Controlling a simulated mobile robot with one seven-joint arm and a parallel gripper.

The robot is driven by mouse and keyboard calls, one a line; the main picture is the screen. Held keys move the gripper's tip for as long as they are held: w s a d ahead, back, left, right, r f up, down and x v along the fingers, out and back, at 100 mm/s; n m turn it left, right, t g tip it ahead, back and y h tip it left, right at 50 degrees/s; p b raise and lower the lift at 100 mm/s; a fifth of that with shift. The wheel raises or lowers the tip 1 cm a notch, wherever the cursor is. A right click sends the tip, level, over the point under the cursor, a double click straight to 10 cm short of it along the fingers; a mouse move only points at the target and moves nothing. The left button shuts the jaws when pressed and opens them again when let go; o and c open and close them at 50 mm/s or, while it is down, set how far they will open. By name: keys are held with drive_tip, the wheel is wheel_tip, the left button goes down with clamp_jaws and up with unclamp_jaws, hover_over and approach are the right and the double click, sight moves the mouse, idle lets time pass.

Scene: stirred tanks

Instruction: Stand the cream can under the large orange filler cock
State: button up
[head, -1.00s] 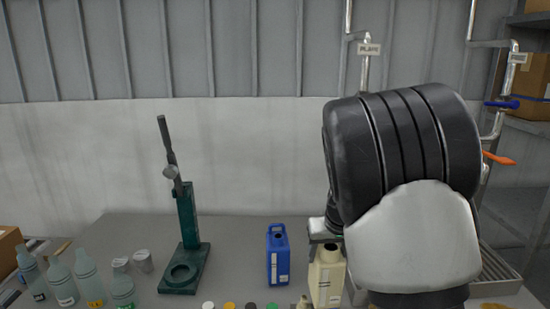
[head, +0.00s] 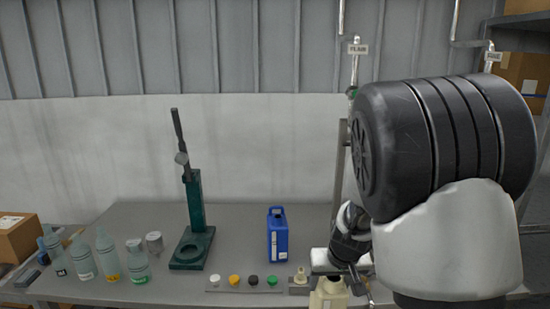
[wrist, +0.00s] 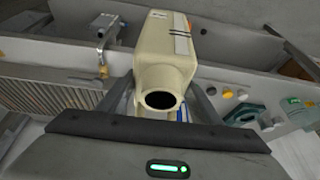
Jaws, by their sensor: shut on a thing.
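My gripper (wrist: 164,102) is shut on the cream can (wrist: 168,62), with a finger on either side below its round open mouth. In the head view the cream can (head: 330,296) shows only its top, cut by the lower edge, in front of the bench. Whether it touches anything below is hidden. My arm covers much of the right side, and the large orange filler cock does not show in either view now.
A blue can (head: 277,236) stands on the bench (head: 120,220) left of my gripper. Further left are a green press (head: 192,225) and several bottles (head: 107,258). A strip with coloured caps (head: 245,287) lies in front. A ribbed drip tray (wrist: 50,96) shows at left in the wrist view.

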drive_tip(key=s+f, duration=0.3)
drive_tip(key=s, duration=0.5)
drive_tip(key=shift+f, duration=0.25)
drive_tip(key=shift+a, duration=0.15)
idle(0.5)
